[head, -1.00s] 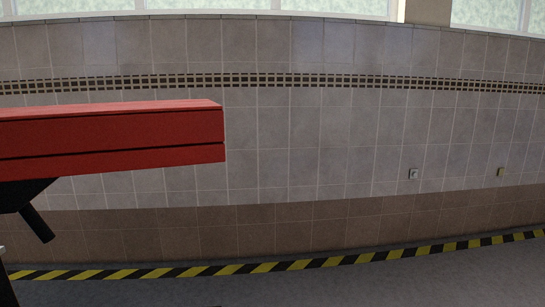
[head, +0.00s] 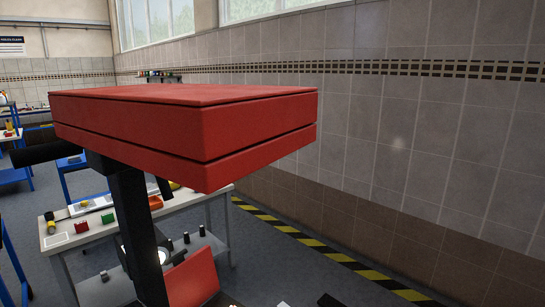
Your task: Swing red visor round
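A large red slab-like block (head: 185,120) fills the upper middle of the head view, close to the camera. It has a flat top and a groove along its sides, and is seen from its front corner. A black post (head: 137,225) and a black bracket show beneath it. A smaller tilted red panel (head: 195,277) shows low in the picture, partly cut off by the bottom edge. I cannot tell for certain which of these red parts is the visor. My gripper is not in view.
A light workbench (head: 205,200) with small coloured items stands behind the post. Blue-framed tables stand at the left. A tiled wall (head: 430,140) runs along the right, with a yellow-black floor stripe (head: 335,256) at its foot. Grey floor lies between bench and stripe.

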